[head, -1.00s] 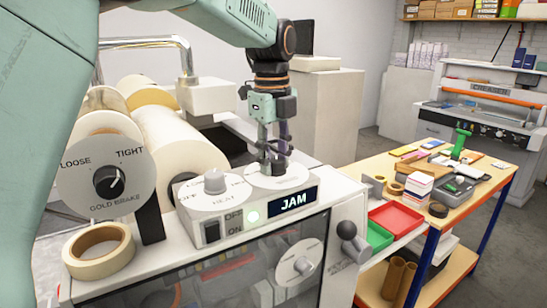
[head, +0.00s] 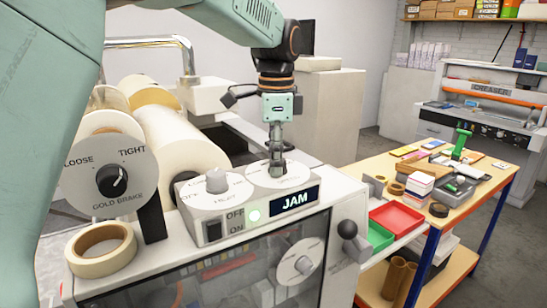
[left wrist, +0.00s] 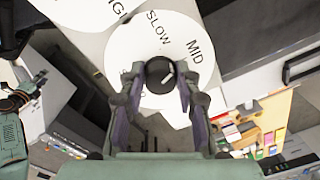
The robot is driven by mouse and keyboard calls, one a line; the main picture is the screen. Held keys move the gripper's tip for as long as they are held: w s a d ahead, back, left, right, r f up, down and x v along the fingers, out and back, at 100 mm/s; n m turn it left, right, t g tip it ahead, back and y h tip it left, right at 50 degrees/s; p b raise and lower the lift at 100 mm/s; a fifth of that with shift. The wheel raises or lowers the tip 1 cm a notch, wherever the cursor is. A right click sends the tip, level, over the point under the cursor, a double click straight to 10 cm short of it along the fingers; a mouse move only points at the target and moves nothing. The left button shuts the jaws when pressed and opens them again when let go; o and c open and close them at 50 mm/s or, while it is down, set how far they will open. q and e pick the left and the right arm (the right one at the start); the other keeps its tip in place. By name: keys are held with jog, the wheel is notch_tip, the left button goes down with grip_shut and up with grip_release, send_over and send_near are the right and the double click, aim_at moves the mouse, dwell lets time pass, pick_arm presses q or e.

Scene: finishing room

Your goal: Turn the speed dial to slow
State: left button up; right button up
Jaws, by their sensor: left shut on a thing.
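The speed dial is a white disc (left wrist: 185,30) with a black knob (left wrist: 159,73). In the left wrist view the words SLOW and MID show on the disc, and the knob's white mark points roughly toward MID. My left gripper (left wrist: 158,88) has its fingers on both sides of the knob and is shut on it. In the head view my left gripper (head: 277,170) stands upright over the disc (head: 300,177) and hides the knob and most of the lettering. What seems to be my right gripper (left wrist: 25,92) shows at the left edge of the wrist view; its jaws are unclear.
The heat dial (head: 216,182) sits just left of the speed dial. The gold brake dial (head: 112,180) and film rolls stand left. A cluttered bench (head: 455,215) is at right.

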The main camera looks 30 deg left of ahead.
pick_arm(q)
jog(key=n, duration=0.7)
jog(key=shift+w+d+r, duration=0.2)
jog(key=shift+r, duration=0.2)
jog(key=n, duration=0.4)
jog(key=shift+w+f, duration=0.1)
jog(key=shift+f, duration=0.05)
jog(key=shift+n, duration=0.7)
jog(key=shift+f, duration=0.2)
jog(key=o, duration=1.2)
jog(key=shift+s, duration=0.2)
jog(key=shift+c, duration=0.2)
jog(key=shift+r, duration=0.1)
notch_tip(320, 180, up, 12)
jog(key=shift+d, duration=0.3)
